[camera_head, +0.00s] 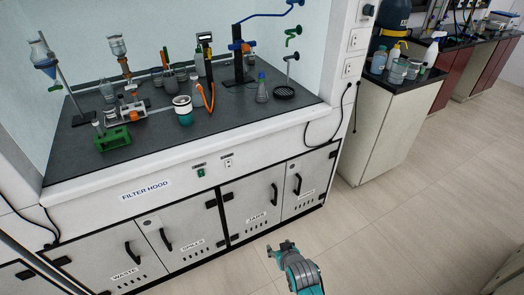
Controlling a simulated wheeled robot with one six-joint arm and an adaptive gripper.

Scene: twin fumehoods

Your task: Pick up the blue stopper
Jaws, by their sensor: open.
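A small blue stopper (262,76) sits on top of a clear flask (262,95) on the dark worktop of the fume hood, towards its right side. My gripper (280,247) is low at the bottom middle, over the floor in front of the hood cabinets. It is open and empty, well below and apart from the stopper. The fine shape of its fingers is too small to make out.
A drain grate (284,93) lies right of the flask, with a green tap above it. A teal-and-white jar (183,112), an orange-handled tool and a dark stand (239,68) are to the left. The worktop's front right is clear. A side bench (402,85) stands at right.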

